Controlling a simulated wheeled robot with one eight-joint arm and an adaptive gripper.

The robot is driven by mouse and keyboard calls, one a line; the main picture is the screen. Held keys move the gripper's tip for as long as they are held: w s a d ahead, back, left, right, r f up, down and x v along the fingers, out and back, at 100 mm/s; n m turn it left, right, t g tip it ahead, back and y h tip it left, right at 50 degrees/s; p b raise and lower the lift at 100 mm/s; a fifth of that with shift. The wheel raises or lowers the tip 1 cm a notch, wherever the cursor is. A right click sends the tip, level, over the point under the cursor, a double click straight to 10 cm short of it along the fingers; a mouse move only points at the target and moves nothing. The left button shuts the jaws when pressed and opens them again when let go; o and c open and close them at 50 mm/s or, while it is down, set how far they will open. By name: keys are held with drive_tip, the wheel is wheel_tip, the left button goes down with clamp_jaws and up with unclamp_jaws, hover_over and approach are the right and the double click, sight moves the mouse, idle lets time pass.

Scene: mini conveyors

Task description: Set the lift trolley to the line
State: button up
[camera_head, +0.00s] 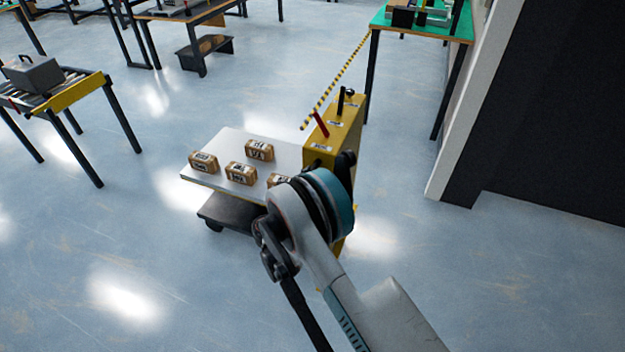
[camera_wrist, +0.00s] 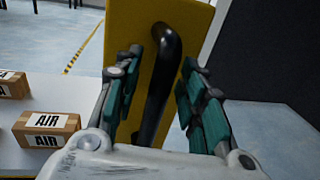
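The lift trolley has a white platform (camera_head: 228,143), a dark base (camera_head: 228,210) and a yellow upright housing (camera_head: 347,130) with a red lever (camera_head: 320,124) and a black lever on it. Several cardboard boxes (camera_head: 259,150) sit on the platform; the wrist view shows AIR labels on a box (camera_wrist: 45,130). In the wrist view my gripper (camera_wrist: 163,88) is open, with one finger on each side of a black handle (camera_wrist: 157,90) on the yellow housing. I cannot tell whether either finger touches it. In the head view my arm hides part of the housing and most of the gripper.
A black-and-yellow striped line (camera_head: 337,78) runs from behind the trolley toward a green-topped table (camera_head: 447,27). A roller conveyor (camera_head: 75,93) bearing a grey case (camera_head: 34,74) stands at left. A dark wall (camera_head: 550,110) is at right. The floor left of and before the trolley is clear.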

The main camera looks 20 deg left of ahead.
drive_tip(key=v, duration=1.2)
idle(0.3)
